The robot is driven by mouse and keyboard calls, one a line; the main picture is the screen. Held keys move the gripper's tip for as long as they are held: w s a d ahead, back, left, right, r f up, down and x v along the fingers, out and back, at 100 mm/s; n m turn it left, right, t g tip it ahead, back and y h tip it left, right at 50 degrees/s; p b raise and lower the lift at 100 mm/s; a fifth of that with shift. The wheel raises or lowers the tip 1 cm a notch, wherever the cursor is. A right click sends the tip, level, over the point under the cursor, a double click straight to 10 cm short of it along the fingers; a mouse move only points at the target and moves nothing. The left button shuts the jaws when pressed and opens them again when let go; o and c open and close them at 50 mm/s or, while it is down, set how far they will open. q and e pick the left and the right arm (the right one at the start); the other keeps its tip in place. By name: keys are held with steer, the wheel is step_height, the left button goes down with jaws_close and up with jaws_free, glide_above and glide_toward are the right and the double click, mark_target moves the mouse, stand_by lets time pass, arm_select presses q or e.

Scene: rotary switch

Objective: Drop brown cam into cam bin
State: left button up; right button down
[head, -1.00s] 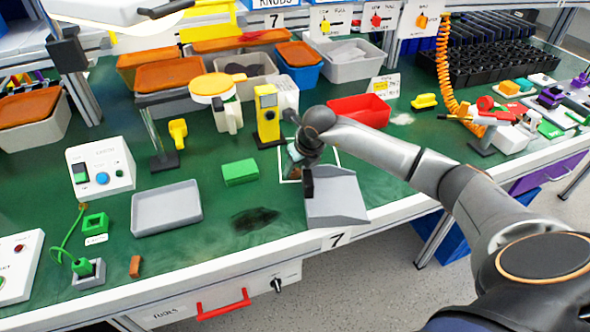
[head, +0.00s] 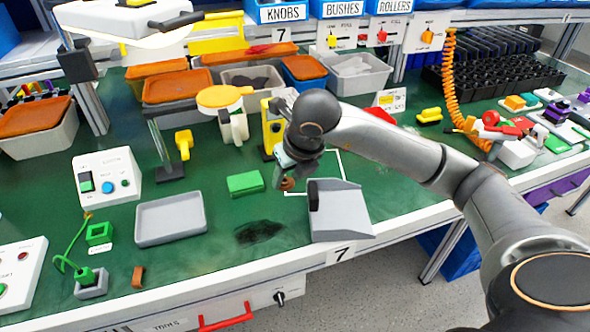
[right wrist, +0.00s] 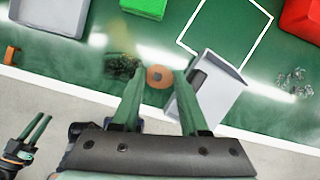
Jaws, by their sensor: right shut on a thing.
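My right gripper (head: 284,180) is shut on the brown cam (head: 287,184), above the green table near the white outlined square. In the right wrist view the cam (right wrist: 158,77) is a round brown disc with a dark centre, between the two green fingertips (right wrist: 160,80). My left gripper (right wrist: 35,132) shows at the lower left of that view, its fingers apart and empty. Several bins stand at the back, and I cannot tell which is the cam bin. A grey open bin (head: 226,78) there holds dark pieces.
A grey sloped tray (head: 345,215) lies at the table's front edge, right of the gripper. A green block (head: 245,183) and a grey shallow tray (head: 170,220) lie to the left. A yellow stand (head: 271,130) is close behind the gripper. A red bin (right wrist: 302,18) is partly hidden by my arm in the head view.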

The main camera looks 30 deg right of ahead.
steer(key=s+a+r+m+g+p, duration=0.3)
steer(key=s+m+g+p, duration=0.1)
steer(key=m, duration=1.3)
steer(key=s+a+r+m+g+p, duration=0.3)
steer(key=s+m+g+p, duration=0.2)
steer(key=m, duration=1.3)
steer(key=shift+s+a+r+m+g, duration=0.25)
steer(key=shift+s+r+m+g, duration=0.05)
steer(key=shift+s+r, duration=0.1)
